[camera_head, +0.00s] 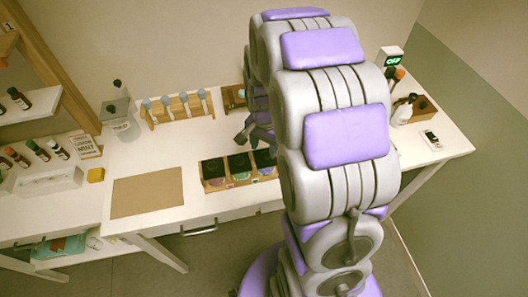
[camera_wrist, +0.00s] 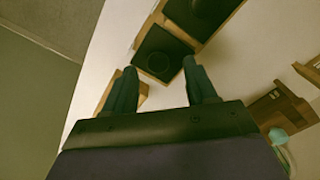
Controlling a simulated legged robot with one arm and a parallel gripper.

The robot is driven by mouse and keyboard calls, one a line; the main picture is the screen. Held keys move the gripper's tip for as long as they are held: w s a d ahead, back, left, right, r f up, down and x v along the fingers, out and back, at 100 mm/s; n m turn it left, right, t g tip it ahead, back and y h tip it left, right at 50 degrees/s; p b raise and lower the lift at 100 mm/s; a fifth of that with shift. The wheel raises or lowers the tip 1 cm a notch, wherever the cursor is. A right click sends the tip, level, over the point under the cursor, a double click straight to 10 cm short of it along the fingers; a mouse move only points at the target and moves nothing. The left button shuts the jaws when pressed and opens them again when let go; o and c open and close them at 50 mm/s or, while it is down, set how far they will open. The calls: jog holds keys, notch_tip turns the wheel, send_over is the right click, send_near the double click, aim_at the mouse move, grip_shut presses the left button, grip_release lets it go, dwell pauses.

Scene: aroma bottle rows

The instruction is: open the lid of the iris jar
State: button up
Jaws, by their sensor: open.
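Three small jars with dark square lids stand in a row in a wooden rack (camera_head: 203,186) at the table's front edge. Their fronts look pinkish, green and purple; their labels are too small to tell which is iris. In the wrist view one dark lid (camera_wrist: 160,52) with a faint ring lies just ahead of and between my fingertips, and a second lid (camera_wrist: 196,14) lies beyond it. My gripper (camera_wrist: 159,65) is open with nothing between its fingers. In the head view my arm partly hides my gripper, behind the right end of the row.
A wooden rack of droppers (camera_head: 176,106) stands behind the jars. A brown mat (camera_head: 147,192) lies to the left. White bottle (camera_head: 401,115), wooden box (camera_head: 424,106) and a small device (camera_head: 431,140) are at the right. Shelves with bottles (camera_head: 20,98) are far left.

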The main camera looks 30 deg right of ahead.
aim_at(265, 154)
notch_tip(265, 154, down, 2)
jog(key=shift+d+f, duration=0.5)
jog(key=shift+f, duration=0.05)
jog(key=shift+a, duration=0.15)
jog(key=shift+a, duration=0.1)
jog(key=shift+c, duration=0.8)
jog(key=shift+a, duration=0.1)
jog(key=c, duration=0.3)
jog(key=shift+r, duration=0.1)
grip_shut()
